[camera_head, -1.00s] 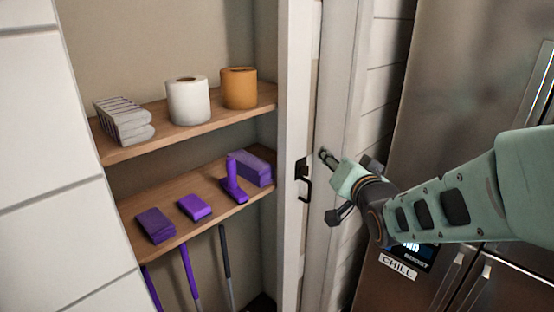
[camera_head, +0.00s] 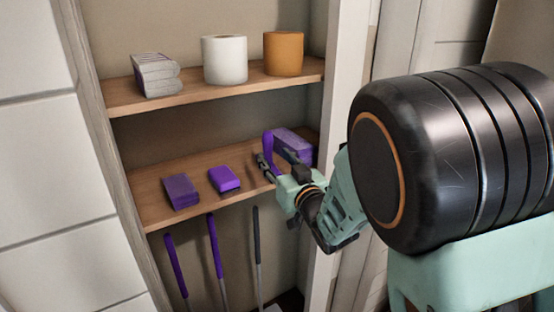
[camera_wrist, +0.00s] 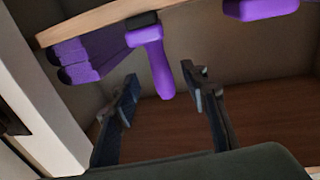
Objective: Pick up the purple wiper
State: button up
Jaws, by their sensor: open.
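The purple wiper (camera_head: 268,144) stands on the lower closet shelf (camera_head: 160,208), with its upright handle showing above my gripper and its base hidden. My gripper (camera_head: 276,163) is at the shelf's right part, fingers open, close to the wiper. In the wrist view the wiper (camera_wrist: 155,62) lies beyond the open fingers, and its handle shows in line with the gap between the fingertips (camera_wrist: 161,82). I see no clear contact between fingers and wiper.
A purple stack (camera_head: 296,143) is close behind the wiper on the right. A purple sponge (camera_head: 224,179) and folded purple cloth (camera_head: 180,191) lie to the left. The upper shelf (camera_head: 125,97) is overhead. The closet's right frame (camera_head: 337,110) stands beside my arm.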

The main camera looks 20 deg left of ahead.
aim_at(270, 150)
jog(key=shift+p+x, duration=0.5)
jog(key=shift+x, duration=2.55)
jog(key=shift+c, duration=0.6)
grip_shut()
